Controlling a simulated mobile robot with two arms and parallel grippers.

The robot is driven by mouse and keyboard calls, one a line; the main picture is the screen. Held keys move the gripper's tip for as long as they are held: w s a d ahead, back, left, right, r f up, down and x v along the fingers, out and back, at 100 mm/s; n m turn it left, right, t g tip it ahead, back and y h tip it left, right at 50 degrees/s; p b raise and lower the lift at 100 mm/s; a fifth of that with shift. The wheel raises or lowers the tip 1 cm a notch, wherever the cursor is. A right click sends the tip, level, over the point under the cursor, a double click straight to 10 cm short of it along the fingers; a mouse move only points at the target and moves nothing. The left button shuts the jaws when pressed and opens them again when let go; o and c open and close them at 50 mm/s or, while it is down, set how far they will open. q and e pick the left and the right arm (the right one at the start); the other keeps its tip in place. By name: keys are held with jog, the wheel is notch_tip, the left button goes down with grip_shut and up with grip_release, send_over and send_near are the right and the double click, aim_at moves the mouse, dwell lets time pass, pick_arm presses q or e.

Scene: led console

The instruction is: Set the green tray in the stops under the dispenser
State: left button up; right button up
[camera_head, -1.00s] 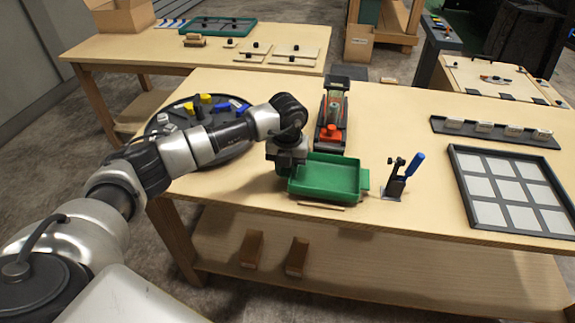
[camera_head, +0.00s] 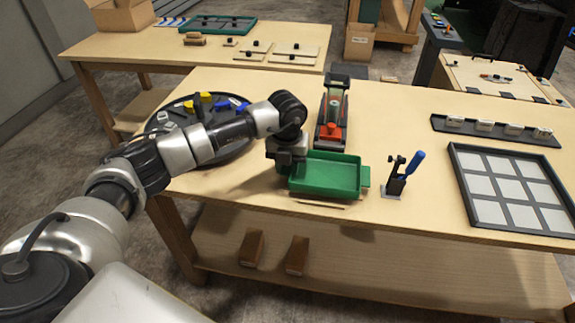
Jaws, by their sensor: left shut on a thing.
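The green tray (camera_head: 331,175) is a shallow open box near the front edge of the table (camera_head: 400,110). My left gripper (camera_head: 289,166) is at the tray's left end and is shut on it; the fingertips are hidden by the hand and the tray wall. I cannot tell whether the tray touches the table. A black and orange-red device (camera_head: 332,112), probably the dispenser, stands behind the tray. My right gripper is not in view.
A toggle clamp with a blue handle (camera_head: 414,162) stands right of the tray. A dark-framed panel (camera_head: 510,188) and a rack of small white blocks (camera_head: 494,130) are further right. A round dark tray (camera_head: 230,145) with coloured parts lies behind my left arm.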

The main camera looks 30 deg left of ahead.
pick_arm(q)
jog(key=shift+f+b, duration=0.7)
jog(key=shift+f, duration=0.35)
dwell(1.2)
jog(key=o, duration=1)
jog(key=shift+o, duration=0.2)
notch_tip(320, 180, up, 11)
jog(key=shift+a+f+b, duration=0.1)
jog(key=shift+b, duration=0.4)
